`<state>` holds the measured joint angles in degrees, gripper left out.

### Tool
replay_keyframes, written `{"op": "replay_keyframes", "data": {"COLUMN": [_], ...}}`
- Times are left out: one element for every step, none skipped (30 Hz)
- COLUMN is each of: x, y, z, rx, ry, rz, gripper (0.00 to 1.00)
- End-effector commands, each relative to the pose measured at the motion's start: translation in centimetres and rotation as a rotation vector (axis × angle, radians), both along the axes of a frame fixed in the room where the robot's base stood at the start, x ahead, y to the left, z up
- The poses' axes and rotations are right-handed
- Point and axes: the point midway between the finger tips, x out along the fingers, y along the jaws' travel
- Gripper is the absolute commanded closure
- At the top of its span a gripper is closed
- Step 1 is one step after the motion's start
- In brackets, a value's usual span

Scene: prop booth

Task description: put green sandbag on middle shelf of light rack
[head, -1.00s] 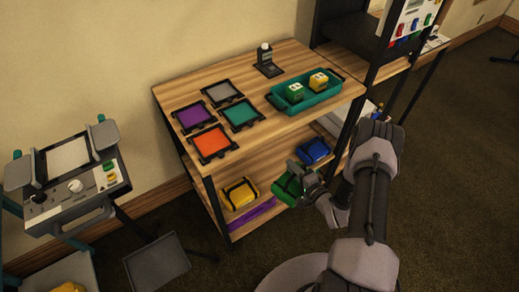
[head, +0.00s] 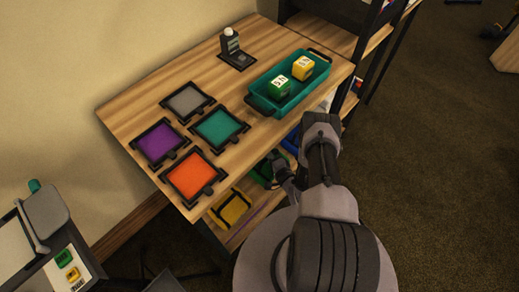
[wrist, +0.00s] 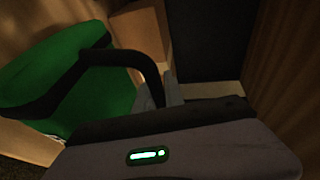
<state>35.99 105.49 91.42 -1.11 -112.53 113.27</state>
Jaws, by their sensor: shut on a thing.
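The green sandbag (head: 262,173) shows just past the front edge of the rack's top, partly hidden by that edge and my arm. In the wrist view the green sandbag (wrist: 85,80) fills the left side, with a black strap handle. My gripper (head: 281,167) is shut on it. The light wooden rack (head: 130,112) has a black frame. Its shelf (head: 247,228) below the top holds a yellow sandbag (head: 231,209) to the left of the green one and a blue sandbag (head: 291,141) to the right. I cannot tell whether the green sandbag touches the shelf.
The rack's top carries several coloured framed panels (head: 220,127), a teal tray (head: 262,102) with two blocks, and a small dark device (head: 233,46). A grey console (head: 45,215) stands at the lower left. Open carpet (head: 430,150) lies at the right.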

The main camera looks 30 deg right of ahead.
Motion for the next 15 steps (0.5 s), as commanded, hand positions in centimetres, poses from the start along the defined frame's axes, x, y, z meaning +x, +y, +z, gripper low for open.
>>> {"op": "replay_keyframes", "data": {"x": [0.1,0.1,0.1,0.1,0.1,0.1,0.1,0.1,0.1,0.1,0.1,0.1,0.1,0.1,0.1], "y": [0.0,0.0,0.0,0.0,0.0,0.0,0.0,0.0,0.0,0.0,0.0,0.0,0.0,0.0,0.0], "z": [-0.5,-0.7,-1.1,-1.5,-2.0,-2.8,-3.3,-3.8,-4.2,-4.3,-4.2,-4.0,-4.0,-3.9,-3.9], "rx": [-0.001,-0.001,-0.002,-0.002,-0.002,-0.002,-0.002,-0.002,-0.001,-0.001,-0.001,-0.001,-0.001,-0.001,-0.001], "ry": [-0.004,-0.004,-0.004,-0.004,-0.004,-0.004,-0.004,-0.004,-0.003,-0.003,-0.004,-0.003,-0.003,-0.003,-0.003], "rz": [0.003,0.003,0.003,0.003,0.003,0.003,0.003,0.003,0.003,0.003,0.003,0.003,0.003,0.003,0.003], "gripper": [1.00,1.00,1.00,1.00,1.00,1.00,1.00,1.00,1.00,1.00,1.00,1.00,1.00,1.00,1.00]}}
